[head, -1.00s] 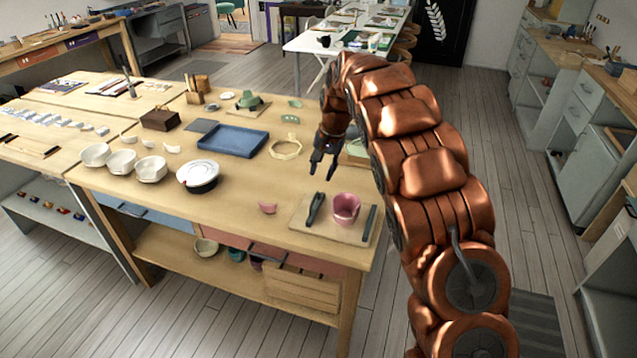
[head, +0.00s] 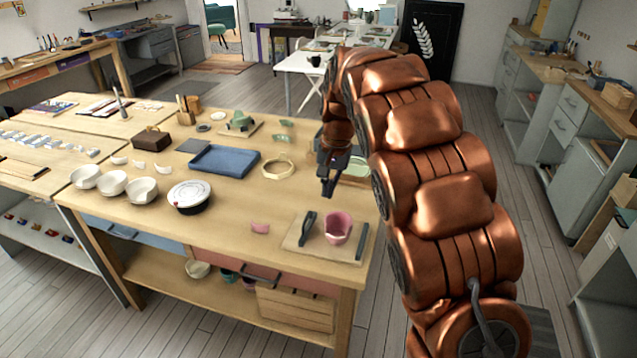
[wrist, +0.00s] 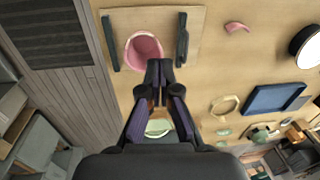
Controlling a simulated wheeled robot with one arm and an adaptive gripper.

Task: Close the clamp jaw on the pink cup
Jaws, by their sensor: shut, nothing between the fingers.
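The pink cup (head: 338,227) stands on a light wooden board (head: 320,258) near the front right corner of the workbench. A dark jaw (head: 307,228) stands to its left on the board and another dark bar (head: 362,241) to its right. Both look apart from the cup. In the wrist view the cup (wrist: 144,50) has the jaw (wrist: 182,40) on its right, with a gap between, and the bar (wrist: 110,43) on its left. My gripper (head: 327,191) is shut and empty, above the bench behind the cup. It also shows in the wrist view (wrist: 159,66).
A pink shard (head: 260,228) lies left of the board. A blue tray (head: 224,160), a cream ring-shaped piece (head: 277,167), white bowls (head: 113,184) and a round white-topped container (head: 190,196) stand farther left. The bench between shard and ring is clear.

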